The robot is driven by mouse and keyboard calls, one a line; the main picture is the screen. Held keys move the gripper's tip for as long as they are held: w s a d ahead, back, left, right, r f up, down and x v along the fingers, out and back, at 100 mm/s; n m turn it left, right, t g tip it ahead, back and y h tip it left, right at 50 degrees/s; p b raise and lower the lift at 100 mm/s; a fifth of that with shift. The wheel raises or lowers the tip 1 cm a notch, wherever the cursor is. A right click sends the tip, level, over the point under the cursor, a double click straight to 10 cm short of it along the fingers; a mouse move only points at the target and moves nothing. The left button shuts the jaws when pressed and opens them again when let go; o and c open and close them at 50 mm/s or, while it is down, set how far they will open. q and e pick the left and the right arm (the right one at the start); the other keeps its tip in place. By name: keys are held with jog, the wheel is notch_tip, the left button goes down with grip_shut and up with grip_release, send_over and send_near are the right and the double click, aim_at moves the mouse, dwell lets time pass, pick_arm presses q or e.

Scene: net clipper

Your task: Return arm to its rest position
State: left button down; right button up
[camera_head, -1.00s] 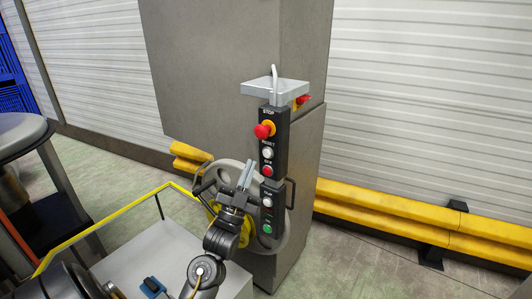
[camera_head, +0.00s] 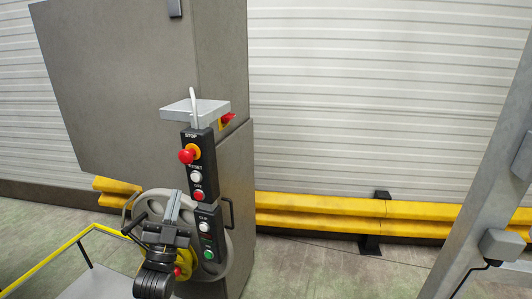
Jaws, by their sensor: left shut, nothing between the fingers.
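My left gripper (camera_head: 173,207) is raised at the lower left of the head view, with its fingers together and nothing between them. It is in front of the grey handwheel (camera_head: 228,258) and the lower part of the black control panel (camera_head: 202,160). I cannot tell how far it is from them. The panel carries a red stop knob (camera_head: 187,155), a white reset button (camera_head: 195,177), a red button (camera_head: 198,194) and a green button (camera_head: 208,254). My right gripper is not in view.
The panel is on a tall grey cabinet (camera_head: 150,90), under a small grey shelf (camera_head: 200,107). Yellow guard rails (camera_head: 330,215) run along the ribbed wall. A grey slanted post (camera_head: 490,160) stands at the right. The floor (camera_head: 340,275) between cabinet and post looks clear.

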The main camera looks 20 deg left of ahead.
pick_arm(q)
jog(key=shift+f, duration=0.1)
jog(key=s+d+f+n+g+h, duration=0.1)
jog(key=d+f+g, duration=0.3)
jog(key=f, duration=0.5)
jog(key=s+d+f+n+g+h, duration=0.1)
jog(key=d+f+g, duration=0.2)
jog(key=f+g, duration=0.55)
jog(key=s+d+f+n+g+h, duration=0.1)
jog(key=s+d+f+g, duration=0.25)
jog(key=s+f, duration=0.35)
jog(key=s+d+f+g, duration=0.2)
jog(key=s+f+g, duration=0.2)
jog(key=s, duration=0.4)
jog(key=s+d+f+n+g+h, duration=0.1)
jog(key=s+d+f+g, duration=0.1)
jog(key=s+f+g, duration=0.35)
notch_tip(320, 180, down, 26)
jog(key=s+f+b, duration=0.1)
jog(key=s+b, duration=0.2)
jog(key=s+a+f+b, duration=0.2)
jog(key=s+f+b, duration=0.1)
jog(key=s+f, duration=1.4)
notch_tip(320, 180, down, 4)
jog(key=shift+a+r+y, duration=0.25)
jog(key=shift+a+y, duration=0.05)
jog(key=shift+a, duration=0.1)
